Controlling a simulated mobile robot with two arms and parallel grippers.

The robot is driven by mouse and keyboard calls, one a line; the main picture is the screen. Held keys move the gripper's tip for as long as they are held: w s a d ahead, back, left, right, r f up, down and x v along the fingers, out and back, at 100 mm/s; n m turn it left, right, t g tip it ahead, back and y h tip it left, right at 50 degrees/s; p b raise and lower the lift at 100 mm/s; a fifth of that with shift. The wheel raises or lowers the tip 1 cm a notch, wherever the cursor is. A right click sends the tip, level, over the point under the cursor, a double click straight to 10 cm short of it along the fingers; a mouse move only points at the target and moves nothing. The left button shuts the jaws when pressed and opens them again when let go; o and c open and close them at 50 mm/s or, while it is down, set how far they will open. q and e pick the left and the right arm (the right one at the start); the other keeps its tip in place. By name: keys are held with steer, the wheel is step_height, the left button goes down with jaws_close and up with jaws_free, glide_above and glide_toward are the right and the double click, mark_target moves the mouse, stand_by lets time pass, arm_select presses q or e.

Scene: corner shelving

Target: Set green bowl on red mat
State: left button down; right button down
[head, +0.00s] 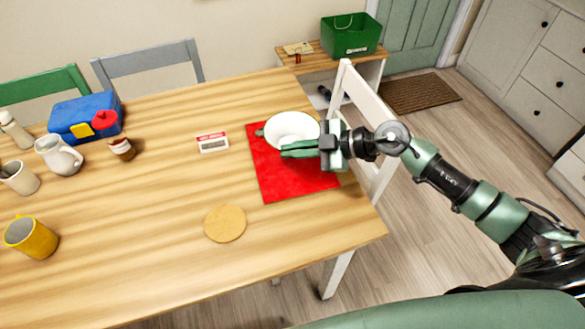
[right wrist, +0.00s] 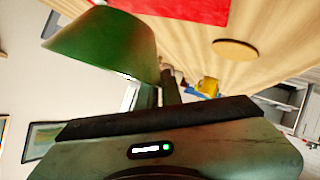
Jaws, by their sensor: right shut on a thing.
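The bowl (head: 292,126) shows a white inside in the head view and a green outside in the right wrist view (right wrist: 105,42). In the head view it appears over the far part of the red mat (head: 285,182). The mat lies flat near the table's right edge and also shows at the top of the right wrist view (right wrist: 185,8). My right gripper (head: 302,149) is shut on the bowl's near right side. I cannot tell whether the bowl's base touches the mat. My left gripper is out of view.
A round tan coaster (head: 225,223) and a small red-and-white device (head: 212,142) lie left of the mat. Mugs, a jug (head: 60,156), a small jar (head: 122,149) and a blue box (head: 87,117) stand farther left. A white chair (head: 362,105) stands at the right edge.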

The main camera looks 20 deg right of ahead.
steer(key=shift+f+b, duration=0.45)
steer(key=shift+f, duration=2.85)
steer(key=shift+f, duration=0.1)
steer(key=c, duration=1.6)
jaws_free()
steer(key=shift+b+v, duration=0.5)
steer(key=shift+v, duration=5.55)
